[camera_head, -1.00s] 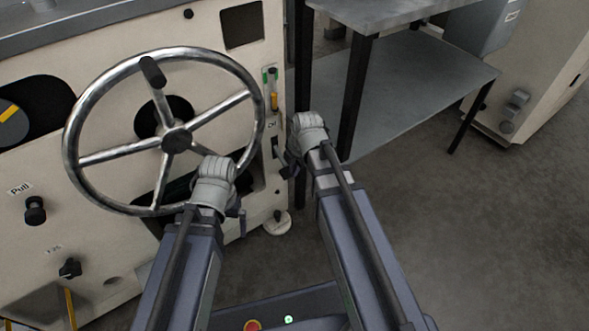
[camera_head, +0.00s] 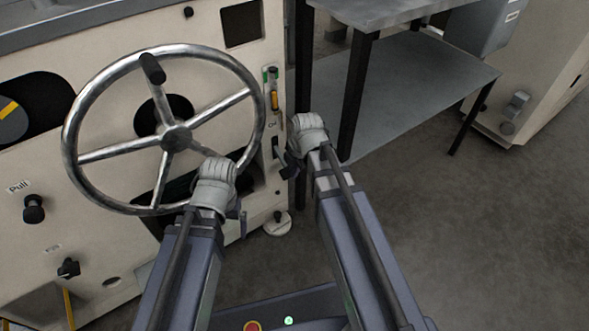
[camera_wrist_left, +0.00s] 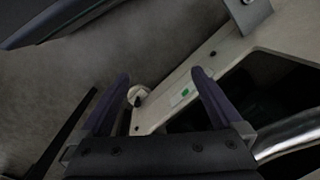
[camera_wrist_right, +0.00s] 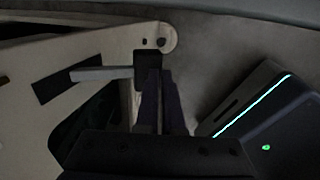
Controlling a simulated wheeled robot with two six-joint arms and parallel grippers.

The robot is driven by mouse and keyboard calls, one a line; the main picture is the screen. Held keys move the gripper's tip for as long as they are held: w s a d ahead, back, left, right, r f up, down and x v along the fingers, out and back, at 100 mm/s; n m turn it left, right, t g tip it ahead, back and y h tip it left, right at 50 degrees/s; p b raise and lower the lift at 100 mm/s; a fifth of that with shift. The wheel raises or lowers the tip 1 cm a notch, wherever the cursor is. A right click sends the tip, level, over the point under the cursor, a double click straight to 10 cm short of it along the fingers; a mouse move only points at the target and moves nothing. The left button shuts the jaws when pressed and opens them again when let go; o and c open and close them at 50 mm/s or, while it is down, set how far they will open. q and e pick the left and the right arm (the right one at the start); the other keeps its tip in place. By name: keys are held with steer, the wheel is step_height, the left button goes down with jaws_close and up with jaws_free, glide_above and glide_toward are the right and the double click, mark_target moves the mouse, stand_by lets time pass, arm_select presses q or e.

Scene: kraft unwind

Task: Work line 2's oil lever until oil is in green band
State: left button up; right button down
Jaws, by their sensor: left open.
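The oil gauge (camera_head: 273,89) is a narrow upright glass on the cream machine panel, right of the handwheel. Yellow oil fills its lower part and green marks show near its top. The "Oil" label sits below it. The oil lever (camera_wrist_right: 100,74) is a light metal bar with a dark end block in the right wrist view. My right gripper (camera_wrist_right: 160,75) has its fingers close together, with the tips at that dark block; whether they grip it is unclear. In the head view my right gripper (camera_head: 290,166) is beside the panel's edge. My left gripper (camera_wrist_left: 158,85) is open and empty.
The large handwheel (camera_head: 176,139) stands out from the panel behind my left gripper. A grey metal table (camera_head: 410,95) stands right of the machine. A round white foot (camera_head: 278,224) is at the machine's base. The floor at right is clear.

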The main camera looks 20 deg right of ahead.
arm_select(q)
step_height(320, 180, up, 8)
steer(key=p, duration=0.7)
steer(key=shift+f+p, duration=0.2)
steer(key=shift+p, duration=0.15)
arm_select(e)
steer(key=v, duration=0.7)
steer(key=shift+s+r, duration=0.15)
steer(key=shift+r, duration=0.2)
